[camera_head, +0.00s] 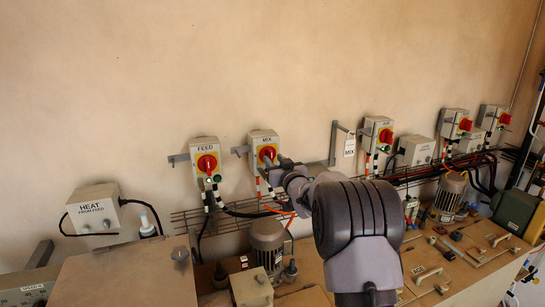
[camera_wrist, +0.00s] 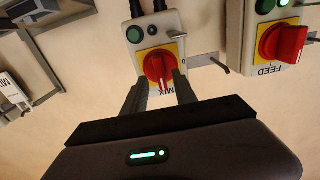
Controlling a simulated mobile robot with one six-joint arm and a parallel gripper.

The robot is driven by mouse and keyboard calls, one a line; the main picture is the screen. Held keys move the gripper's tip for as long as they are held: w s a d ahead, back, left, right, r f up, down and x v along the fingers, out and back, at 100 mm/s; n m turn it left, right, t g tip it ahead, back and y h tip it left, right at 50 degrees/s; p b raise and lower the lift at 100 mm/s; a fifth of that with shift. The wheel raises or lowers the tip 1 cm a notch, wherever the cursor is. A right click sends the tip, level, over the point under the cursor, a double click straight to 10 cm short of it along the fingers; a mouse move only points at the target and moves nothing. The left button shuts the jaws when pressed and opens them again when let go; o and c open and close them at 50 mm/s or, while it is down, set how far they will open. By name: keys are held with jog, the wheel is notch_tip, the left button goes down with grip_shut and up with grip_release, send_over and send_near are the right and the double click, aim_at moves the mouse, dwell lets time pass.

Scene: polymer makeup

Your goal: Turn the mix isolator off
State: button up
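The mix isolator is a grey box on the wall with a red rotary knob on a yellow plate, labelled MIX (camera_head: 266,140). In the wrist view the picture is upside down, and its red knob (camera_wrist: 157,66) sits between my fingertips. My gripper (camera_wrist: 160,84) is open, one dark finger on each side of the knob's lower part. I cannot tell whether either finger touches it. In the head view my gripper (camera_head: 274,162) reaches the front of the MIX box, and my arm hides part of the area below it.
The similar FEED isolator (camera_head: 206,162) is close on the left; its red knob also shows in the wrist view (camera_wrist: 285,42). A hanging MIX tag (camera_head: 349,147) is on a bracket to the right. A motor (camera_head: 267,242) and cables lie below.

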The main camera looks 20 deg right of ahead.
jog(key=shift+w+a, duration=0.15)
jog(key=shift+w, duration=0.75)
grip_shut()
